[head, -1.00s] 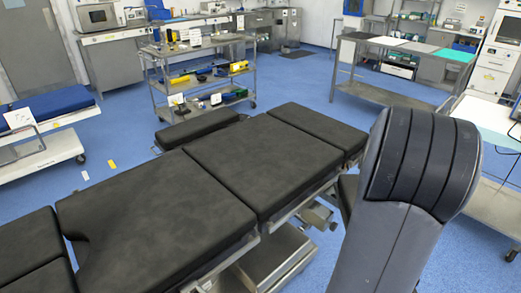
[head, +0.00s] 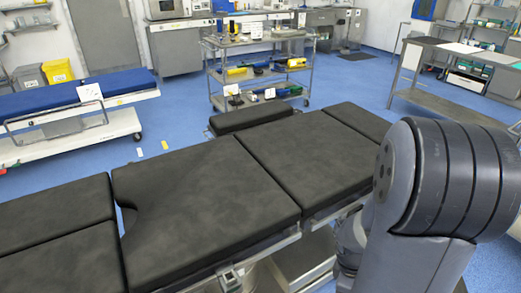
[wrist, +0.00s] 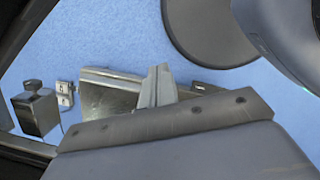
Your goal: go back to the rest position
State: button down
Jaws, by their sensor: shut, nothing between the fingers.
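My gripper (wrist: 157,84) shows in the wrist view as two pale metal fingers close together beyond a grey body part of mine. It is shut and holds nothing. In the head view my grey arm, with dark ribbed bands, rises at the right, and the gripper itself is hidden from that view. The operating table (head: 205,205) with black padded sections stretches from the lower left to the centre right, beside my arm.
A blue-topped trolley (head: 70,103) stands at the left. A shelved metal cart (head: 258,105) stands behind the table, and a steel bench (head: 450,98) at the back right. Blue floor is open between them. A metal clamp block (wrist: 36,112) shows in the wrist view.

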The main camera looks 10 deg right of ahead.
jog(key=w+a+m, duration=0.2)
jog(key=w+a, duration=0.2)
jog(key=w, duration=0.3)
jog(key=w+a+m+b, duration=0.1)
jog(key=w+a+m, duration=0.1)
jog(key=w, duration=0.4)
jog(key=shift+w+a+g+y, duration=0.3)
jog(key=shift+w+a+y, duration=0.1)
jog(key=shift+a, duration=0.45)
